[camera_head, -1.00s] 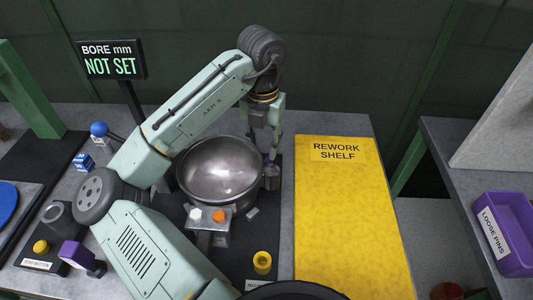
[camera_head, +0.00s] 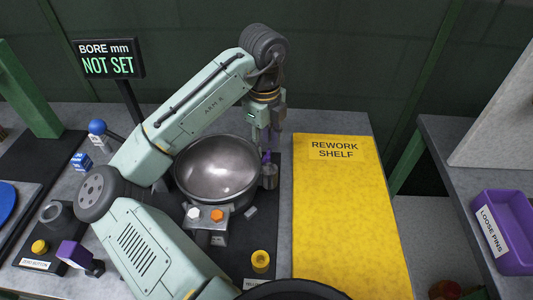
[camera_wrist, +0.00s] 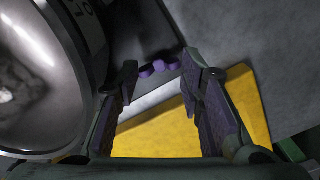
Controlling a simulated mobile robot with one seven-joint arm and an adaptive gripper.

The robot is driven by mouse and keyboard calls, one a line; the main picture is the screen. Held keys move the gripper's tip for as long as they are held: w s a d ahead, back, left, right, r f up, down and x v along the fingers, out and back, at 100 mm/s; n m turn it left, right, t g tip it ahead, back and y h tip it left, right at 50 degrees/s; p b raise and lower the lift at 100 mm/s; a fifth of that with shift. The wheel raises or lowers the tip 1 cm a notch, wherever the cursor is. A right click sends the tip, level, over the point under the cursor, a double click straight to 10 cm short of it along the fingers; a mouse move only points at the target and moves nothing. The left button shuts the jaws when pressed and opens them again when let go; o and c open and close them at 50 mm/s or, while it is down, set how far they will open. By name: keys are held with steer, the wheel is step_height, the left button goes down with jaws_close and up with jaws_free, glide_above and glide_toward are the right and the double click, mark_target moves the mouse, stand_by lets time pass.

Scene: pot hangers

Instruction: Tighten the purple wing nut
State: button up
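The purple wing nut (camera_head: 267,157) sits on top of a grey cylindrical post (camera_head: 270,178) beside the right side of a shiny metal bowl or pot (camera_head: 217,168). In the wrist view the wing nut (camera_wrist: 158,67) shows as small purple lobes, in the gap between the fingertips and apparently beyond them. My gripper (camera_head: 266,145) points down above the post. In the wrist view its two fingers (camera_wrist: 160,75) are spread, with nothing held between them. The exact height gap between fingertips and wing nut is hard to tell.
The metal bowl (camera_wrist: 45,75) is close to the left finger. A yellow rework shelf (camera_head: 350,220) lies to the right. A grey block (camera_head: 208,222) with white and orange knobs and a yellow ring (camera_head: 261,260) are in front. A sign (camera_head: 109,59) reads NOT SET.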

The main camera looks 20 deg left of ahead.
steer(key=n, duration=0.3)
steer(key=shift+d+f+n, duration=0.1)
steer(key=shift+f+n, duration=0.15)
steer(key=shift+n, duration=0.05)
steer(key=shift+n, duration=1.2)
steer(key=n, duration=0.4)
steer(key=shift+n, duration=0.3)
steer(key=n, duration=0.5)
steer(key=shift+n, duration=0.4)
steer(key=n, duration=0.3)
steer(key=shift+n, duration=0.3)
steer(key=shift+n, duration=0.7)
